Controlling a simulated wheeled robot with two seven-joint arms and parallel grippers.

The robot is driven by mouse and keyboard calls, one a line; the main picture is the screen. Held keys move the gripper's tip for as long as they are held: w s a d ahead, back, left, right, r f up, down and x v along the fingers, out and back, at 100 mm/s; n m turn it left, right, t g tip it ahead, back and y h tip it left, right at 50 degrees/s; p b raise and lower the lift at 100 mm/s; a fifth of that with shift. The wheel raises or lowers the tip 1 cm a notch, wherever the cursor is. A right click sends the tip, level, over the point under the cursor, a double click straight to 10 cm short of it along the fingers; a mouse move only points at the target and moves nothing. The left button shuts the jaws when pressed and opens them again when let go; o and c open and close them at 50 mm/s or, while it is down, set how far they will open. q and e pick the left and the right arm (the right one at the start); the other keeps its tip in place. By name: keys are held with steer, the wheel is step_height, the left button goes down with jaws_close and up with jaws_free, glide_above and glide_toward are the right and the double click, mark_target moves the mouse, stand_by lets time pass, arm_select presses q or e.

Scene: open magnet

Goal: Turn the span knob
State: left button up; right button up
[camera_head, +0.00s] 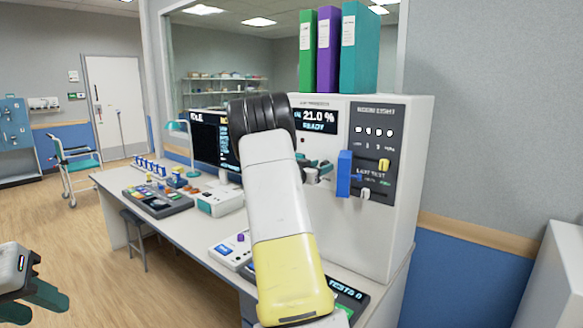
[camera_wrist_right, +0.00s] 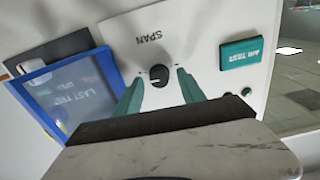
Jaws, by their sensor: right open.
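The span knob (camera_wrist_right: 159,75) is a small round black knob with a light mark, on a white panel below the word SPAN in the right wrist view. My right gripper (camera_wrist_right: 160,81) is open, with one teal finger on each side of the knob. A gap shows between each finger and the knob, and I cannot tell how far the fingertips are from the panel. In the head view my right arm hides the knob and much of the panel front. My left gripper (camera_head: 32,300) is at the lower left, empty, fingers apart, away from the desk.
The white analyser cabinet (camera_head: 407,190) carries several binders (camera_head: 326,50). The desk (camera_head: 200,235) holds a monitor (camera_head: 205,140) and a tray (camera_head: 157,200).

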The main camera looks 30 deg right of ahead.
steer(key=shift+c, duration=0.5)
jaws_close()
steer(key=shift+n, duration=1.2)
steer(key=shift+o, duration=0.5)
jaws_free()
steer(key=shift+a, duration=0.1)
steer(key=v, duration=0.7)
steer(key=shift+a, duration=0.25)
steer(key=shift+s, duration=0.1)
